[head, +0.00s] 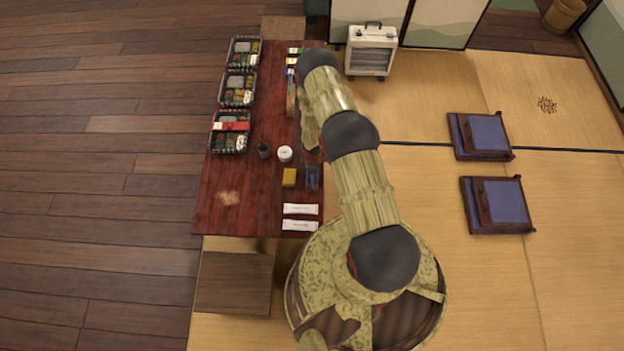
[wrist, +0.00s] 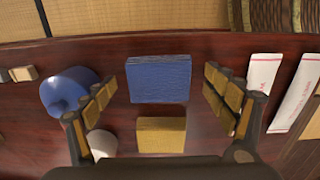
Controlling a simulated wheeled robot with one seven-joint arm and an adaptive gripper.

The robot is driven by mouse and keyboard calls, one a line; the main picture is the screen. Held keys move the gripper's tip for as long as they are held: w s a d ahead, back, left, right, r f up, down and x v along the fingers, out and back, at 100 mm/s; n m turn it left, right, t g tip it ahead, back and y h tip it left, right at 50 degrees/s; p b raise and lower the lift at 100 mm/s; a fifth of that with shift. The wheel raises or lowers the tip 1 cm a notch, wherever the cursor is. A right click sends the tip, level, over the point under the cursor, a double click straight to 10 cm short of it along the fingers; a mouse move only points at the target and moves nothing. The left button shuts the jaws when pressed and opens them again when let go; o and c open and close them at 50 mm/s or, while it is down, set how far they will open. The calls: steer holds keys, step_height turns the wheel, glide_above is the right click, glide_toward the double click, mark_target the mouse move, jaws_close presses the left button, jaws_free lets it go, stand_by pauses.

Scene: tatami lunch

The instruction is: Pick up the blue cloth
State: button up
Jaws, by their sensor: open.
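The blue cloth (wrist: 158,80) looks like a flat folded rectangle on the dark red wooden table. In the wrist view it lies between and a little beyond my two fingers. In the head view only part of the cloth (head: 313,183) shows, near my arm. My gripper (wrist: 159,84) is open and empty, with one finger on each side of the cloth's width. The fingers appear apart from it; their height above it is hard to tell. In the head view my arm largely hides the gripper.
A yellow block (wrist: 161,136) lies close beside the cloth, on the near side in the wrist view. A rounded blue object (wrist: 66,92) stands left, near a white cup (wrist: 101,144). White packets (wrist: 262,73) lie right. Lunch boxes (head: 238,88) line the table's far-left edge.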

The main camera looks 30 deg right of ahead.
steer(key=shift+c, duration=1)
steer(key=c, duration=1)
steer(key=shift+r, duration=0.15)
step_height(320, 180, up, 3)
steer(key=shift+w+r+p, duration=0.1)
steer(key=shift+r+p, duration=0.1)
steer(key=shift+p, duration=0.6)
steer(key=a+r+p, duration=0.1)
steer(key=w+r+p, duration=0.1)
steer(key=p, duration=0.1)
steer(key=shift+a+r, duration=0.15)
steer(key=shift+a, duration=0.2)
steer(key=w+a+r+p, duration=0.5)
steer(key=w+a+r, duration=0.1)
steer(key=a, duration=0.4)
steer(key=shift+w+r+p, duration=0.35)
steer(key=shift+r, duration=0.2)
